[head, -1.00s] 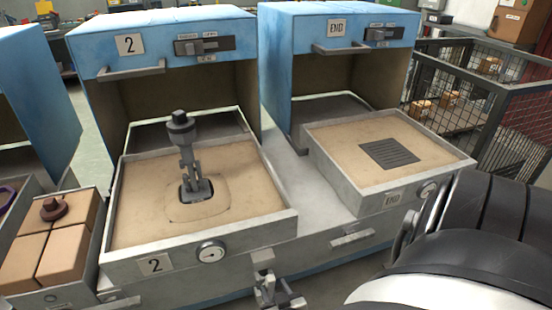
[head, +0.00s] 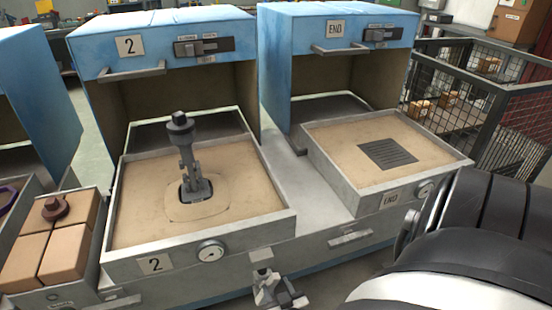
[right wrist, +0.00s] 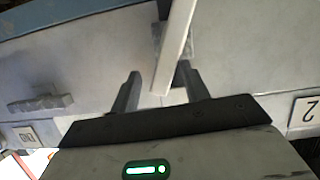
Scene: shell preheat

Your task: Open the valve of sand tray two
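Sand tray two (head: 203,240) is a grey, sand-filled tray with a "2" plate and a round gauge on its front. A small pale valve fitting (head: 262,254) sits on the housing front, low and right of the gauge. My right gripper (head: 280,290) is just below it, at the bottom of the head view. In the right wrist view a pale flat valve lever (right wrist: 176,45) reaches between the two dark fingers of the gripper (right wrist: 158,85). The fingers stand apart, with a clear gap to the left of the lever; contact on the right is unclear. My left gripper is not in view.
A dark burner-like fixture (head: 186,155) stands in tray two's sand. The END tray (head: 340,175) is at the right with its own gauge and a handle (head: 350,239) below. Bricks (head: 62,255) lie at the left. A wire cage (head: 460,100) stands far right.

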